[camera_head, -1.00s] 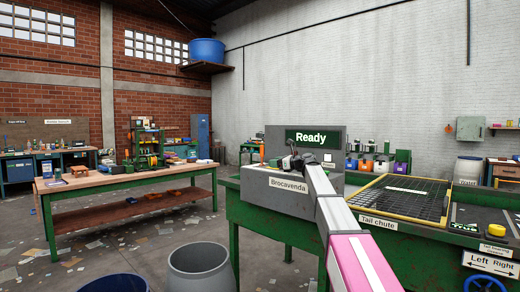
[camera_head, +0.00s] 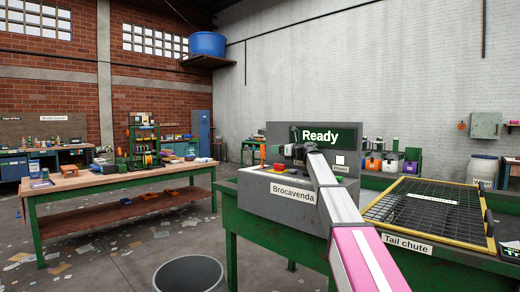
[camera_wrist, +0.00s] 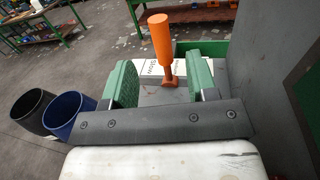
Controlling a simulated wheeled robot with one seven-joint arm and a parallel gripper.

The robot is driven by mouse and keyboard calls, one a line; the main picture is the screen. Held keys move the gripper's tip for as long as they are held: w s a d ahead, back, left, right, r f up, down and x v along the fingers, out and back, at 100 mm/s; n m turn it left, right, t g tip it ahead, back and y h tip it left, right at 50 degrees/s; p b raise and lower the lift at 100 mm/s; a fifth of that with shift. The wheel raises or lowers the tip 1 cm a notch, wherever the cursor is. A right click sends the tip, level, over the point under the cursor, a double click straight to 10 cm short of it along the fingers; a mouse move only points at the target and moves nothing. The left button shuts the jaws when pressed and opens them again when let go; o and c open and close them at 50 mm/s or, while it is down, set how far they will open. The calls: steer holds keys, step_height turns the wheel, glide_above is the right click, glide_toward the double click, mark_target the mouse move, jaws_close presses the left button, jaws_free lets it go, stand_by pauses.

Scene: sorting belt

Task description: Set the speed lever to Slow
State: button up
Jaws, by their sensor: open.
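The orange speed lever (camera_wrist: 162,40) stands up in the wrist view, on a small orange base. A white label reading "SLOW" (camera_wrist: 150,70) lies just left of its base. My gripper (camera_wrist: 161,78) is open, its two green fingers apart on either side of the lever's lower part as seen from the wrist; I cannot tell whether the lever is fully between them. The grey console (camera_head: 270,195) labelled "Brocavenda" carries a "Ready" display (camera_head: 320,136).
A red button (camera_head: 278,167) is on the console top. A yellow-framed mesh guard (camera_head: 420,212) lies to the right, above the "Tail chute" label. A grey bin (camera_head: 190,275) stands on the floor to the left. A wooden workbench (camera_head: 120,180) stands further back left.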

mark_target(262, 156)
steer(key=x, duration=1)
steer(key=shift+a, duration=0.3)
jaws_close()
